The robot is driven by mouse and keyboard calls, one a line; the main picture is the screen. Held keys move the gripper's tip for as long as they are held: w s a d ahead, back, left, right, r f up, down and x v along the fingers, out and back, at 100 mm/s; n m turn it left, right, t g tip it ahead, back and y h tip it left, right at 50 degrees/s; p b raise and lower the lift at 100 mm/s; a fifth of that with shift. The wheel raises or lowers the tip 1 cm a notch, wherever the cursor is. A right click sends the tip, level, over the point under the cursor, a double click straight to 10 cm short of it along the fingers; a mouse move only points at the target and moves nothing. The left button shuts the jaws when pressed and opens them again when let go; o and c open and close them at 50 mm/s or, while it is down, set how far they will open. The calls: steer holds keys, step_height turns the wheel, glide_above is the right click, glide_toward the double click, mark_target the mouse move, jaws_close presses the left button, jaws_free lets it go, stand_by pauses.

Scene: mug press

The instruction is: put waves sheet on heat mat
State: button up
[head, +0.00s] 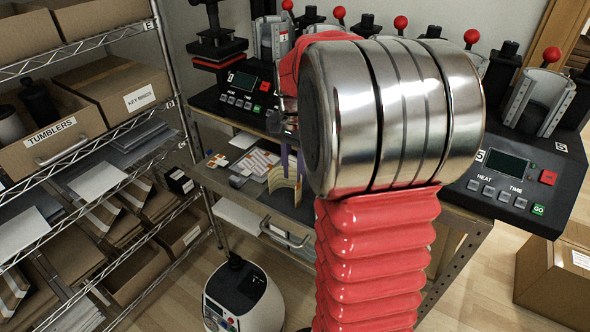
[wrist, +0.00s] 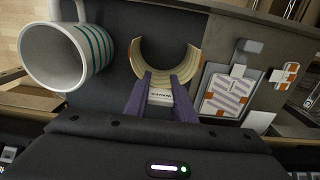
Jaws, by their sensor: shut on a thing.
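My gripper (wrist: 163,80) shows two purple fingers shut on a curved, cream-coloured sheet (wrist: 190,66) with banded edges. The sheet arches upright, and a small white tag with unreadable print sits between the fingers. In the head view the same sheet (head: 284,183) shows below the purple fingers, left of my arm. A dark grey mat (wrist: 108,88), seemingly the heat mat, lies under the gripper; it also shows in the head view (head: 290,203). I cannot tell whether the sheet touches the mat. A white mug with teal stripes (wrist: 62,55) is left of the gripper.
Flat sheets with orange and lilac patterns (wrist: 226,92) lie right of the gripper. Presses with red-knobbed levers and a control panel (head: 505,185) line the back. A wire shelf with boxes (head: 75,100) stands left. My arm hides much of the bench.

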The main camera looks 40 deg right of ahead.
steer(key=shift+f, duration=0.1)
steer(key=o, duration=0.9)
step_height(320, 180, up, 12)
steer(key=shift+r, duration=0.15)
steer(key=shift+a, duration=0.1)
stand_by(0.5)
steer(key=s+a+f+n+t, duration=0.2)
steer(key=s+a+n, duration=0.5)
steer(key=a, duration=0.4)
steer(key=s+a+f+n+t, duration=0.3)
steer(key=s+a+n, duration=0.4)
steer(key=a, duration=0.5)
steer(key=shift+s+a+f+t, duration=0.2)
steer(key=shift+f+t, duration=0.1)
steer(key=shift+f, duration=0.15)
